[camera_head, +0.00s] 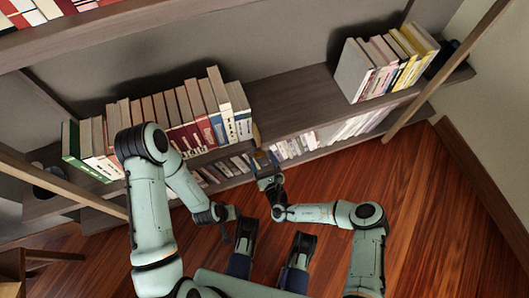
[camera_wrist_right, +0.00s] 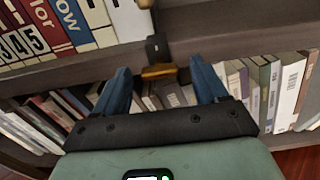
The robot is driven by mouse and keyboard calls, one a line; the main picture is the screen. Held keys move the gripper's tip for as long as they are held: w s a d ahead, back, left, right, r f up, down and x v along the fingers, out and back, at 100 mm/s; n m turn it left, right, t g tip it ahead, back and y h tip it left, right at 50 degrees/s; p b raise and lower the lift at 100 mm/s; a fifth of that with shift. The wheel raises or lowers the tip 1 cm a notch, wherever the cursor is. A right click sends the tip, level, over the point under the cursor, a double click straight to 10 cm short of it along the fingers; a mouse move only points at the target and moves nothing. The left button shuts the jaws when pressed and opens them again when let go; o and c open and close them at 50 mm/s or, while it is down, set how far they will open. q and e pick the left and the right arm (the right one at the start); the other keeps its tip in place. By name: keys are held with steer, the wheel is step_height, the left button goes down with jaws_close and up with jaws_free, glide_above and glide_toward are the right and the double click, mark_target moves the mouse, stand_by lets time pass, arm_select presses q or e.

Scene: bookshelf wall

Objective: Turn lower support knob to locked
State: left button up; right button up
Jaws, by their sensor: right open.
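A brass-coloured knob (camera_wrist_right: 158,71) sits below a dark bracket (camera_wrist_right: 157,47) on the front edge of the shelf in the right wrist view. My right gripper (camera_head: 265,162) is at the shelf edge in the head view. In the right wrist view its blue fingers (camera_wrist_right: 160,84) are open, one on each side of the knob, with a gap on both sides. I cannot tell how deep the knob lies between them. My left gripper (camera_head: 245,232) hangs low over the floor, and its fingers are unclear.
Upright books (camera_head: 178,112) fill the left of the shelf (camera_head: 285,108), and more books (camera_head: 385,62) stand at the right. A lower row of books (camera_head: 340,130) lies under the shelf board. The wooden floor (camera_head: 420,190) is clear at the right.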

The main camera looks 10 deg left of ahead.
steer(key=shift+w+a, duration=0.1)
steer(key=c, duration=1.1)
steer(key=shift+o, duration=0.2)
